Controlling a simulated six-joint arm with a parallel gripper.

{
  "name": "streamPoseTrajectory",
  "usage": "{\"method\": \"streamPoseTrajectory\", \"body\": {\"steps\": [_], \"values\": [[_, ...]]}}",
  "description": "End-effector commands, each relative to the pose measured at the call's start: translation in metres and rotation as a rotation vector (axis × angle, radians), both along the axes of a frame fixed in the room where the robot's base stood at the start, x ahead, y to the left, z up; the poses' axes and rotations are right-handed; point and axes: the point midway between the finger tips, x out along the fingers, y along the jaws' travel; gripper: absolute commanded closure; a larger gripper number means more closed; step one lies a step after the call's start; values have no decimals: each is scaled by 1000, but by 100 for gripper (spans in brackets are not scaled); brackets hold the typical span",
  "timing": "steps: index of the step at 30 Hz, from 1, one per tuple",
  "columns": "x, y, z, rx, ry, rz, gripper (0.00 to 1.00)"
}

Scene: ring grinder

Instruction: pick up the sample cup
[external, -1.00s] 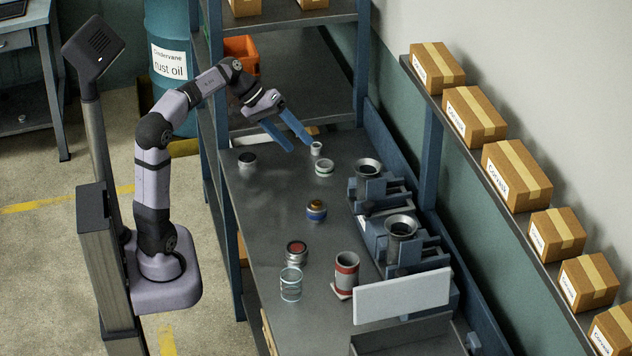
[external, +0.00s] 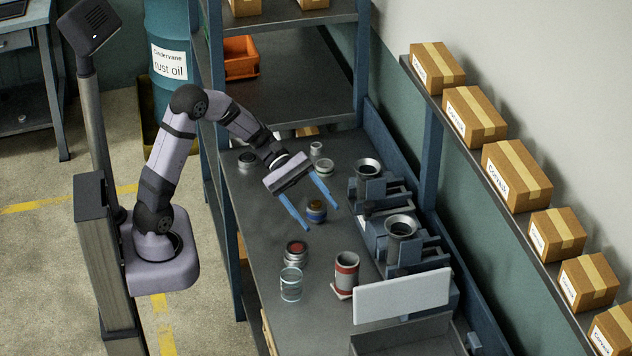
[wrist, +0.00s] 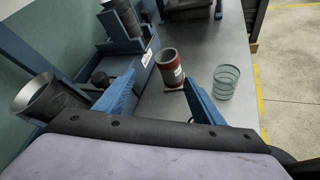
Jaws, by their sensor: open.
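Several small vessels stand on the bench, and I cannot tell for certain which is the sample cup. A grey cup with red bands (external: 347,271) stands upright on a white base; it also shows in the wrist view (wrist: 170,69), between and beyond the fingertips. A clear, teal-rimmed cup (external: 291,286) stands to its left, also in the wrist view (wrist: 224,80). A tiny pale cup (external: 316,147) stands farther back. My gripper (external: 322,218) is open and empty above the bench.
A red-topped jar (external: 296,252) stands behind the clear cup. Two grinders with funnels (external: 401,228) line the right side. A white panel (external: 402,296) stands at the front right. Lidded jars (external: 324,167) stand at the back.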

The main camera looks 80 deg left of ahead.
Motion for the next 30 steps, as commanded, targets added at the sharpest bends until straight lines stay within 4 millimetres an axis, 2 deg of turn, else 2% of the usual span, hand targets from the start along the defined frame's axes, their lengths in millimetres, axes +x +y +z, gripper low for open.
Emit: {"method": "streamPoseTrajectory", "body": {"steps": [1,3,6,10,15,21,30], "values": [[-16,-23,-22,-78,108,-1,38],[-37,-48,-43,-165,241,7,38],[-64,-76,-64,-261,405,20,38],[-93,-102,-80,-343,568,35,38],[-100,-91,-97,-219,443,-52,38],[-103,-86,-101,-174,398,-88,38],[-101,-103,-107,-176,400,-89,38]]}}
